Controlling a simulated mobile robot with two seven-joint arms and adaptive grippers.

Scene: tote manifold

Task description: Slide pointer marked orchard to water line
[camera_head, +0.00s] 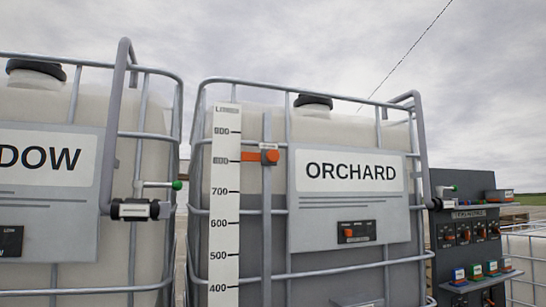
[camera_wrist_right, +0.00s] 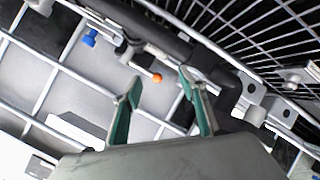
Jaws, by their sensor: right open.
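The ORCHARD tote (camera_head: 255,110) stands in the middle of the head view inside a grey tube cage, with its name on a white plate (camera_head: 350,171). A white upright scale (camera_head: 225,205) is on its left front. The orange pointer (camera_head: 269,157) sits on a vertical rail (camera_head: 267,225), its arm level with the 800 mark. The tank looks pale above and darker grey below, changing around the 700 mark. My right gripper (camera_wrist_right: 160,80) is open in the right wrist view, with nothing between its teal fingers. No gripper shows in the head view.
Another caged tote (camera_head: 90,240), its label ending in DOW, stands at left with a green-tipped valve (camera_head: 176,185). A dark control panel (camera_head: 470,232) is at right. The wrist view shows cage bars, a small orange knob (camera_wrist_right: 157,78) beyond the fingers and a blue part (camera_wrist_right: 90,38).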

